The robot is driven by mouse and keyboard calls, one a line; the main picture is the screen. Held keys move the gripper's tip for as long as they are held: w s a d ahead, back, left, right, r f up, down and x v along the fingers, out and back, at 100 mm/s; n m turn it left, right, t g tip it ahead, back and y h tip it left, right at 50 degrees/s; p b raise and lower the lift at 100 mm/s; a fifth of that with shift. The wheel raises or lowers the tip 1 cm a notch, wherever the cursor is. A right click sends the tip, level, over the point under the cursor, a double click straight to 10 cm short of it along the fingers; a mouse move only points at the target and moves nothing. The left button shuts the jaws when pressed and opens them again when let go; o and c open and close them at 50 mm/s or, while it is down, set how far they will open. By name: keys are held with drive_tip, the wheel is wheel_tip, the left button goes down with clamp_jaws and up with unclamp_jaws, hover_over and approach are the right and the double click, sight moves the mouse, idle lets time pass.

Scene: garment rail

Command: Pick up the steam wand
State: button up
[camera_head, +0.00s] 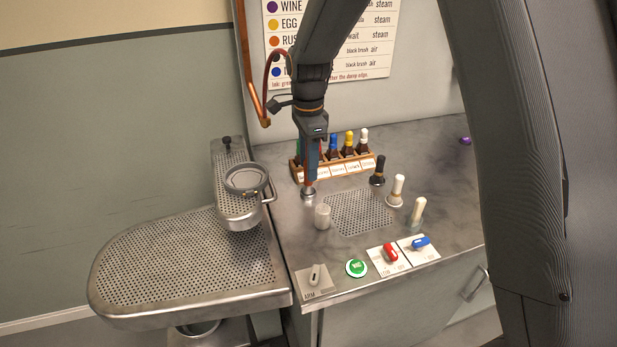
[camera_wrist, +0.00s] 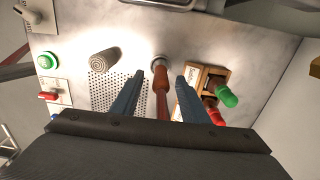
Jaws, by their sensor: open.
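The steam wand appears to be the reddish-brown handle with a silver end (camera_wrist: 161,85) in the wrist view. It lies between the two blue-grey fingers of my gripper (camera_wrist: 160,76), which are apart with a gap visible on each side of the handle. In the head view my gripper (camera_head: 311,172) points down over the counter, just in front of the bottle rack. The wand's round metal end (camera_head: 308,192) shows below the fingers, near the counter; most of its handle is hidden there by my gripper.
A wooden rack (camera_head: 340,168) of coloured-cap bottles stands close behind. A pale cylinder (camera_head: 322,217) is close in front, beside a perforated plate (camera_head: 360,212). Black (camera_head: 378,172) and white-topped brushes stand right. Switches and a green button (camera_head: 356,268) line the front edge. A perforated pressing board (camera_head: 180,262) is left.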

drive_tip(key=shift+w+f+p, duration=0.1)
drive_tip(key=shift+f+p, duration=1)
drive_tip(key=shift+f, duration=1.65)
clamp_jaws()
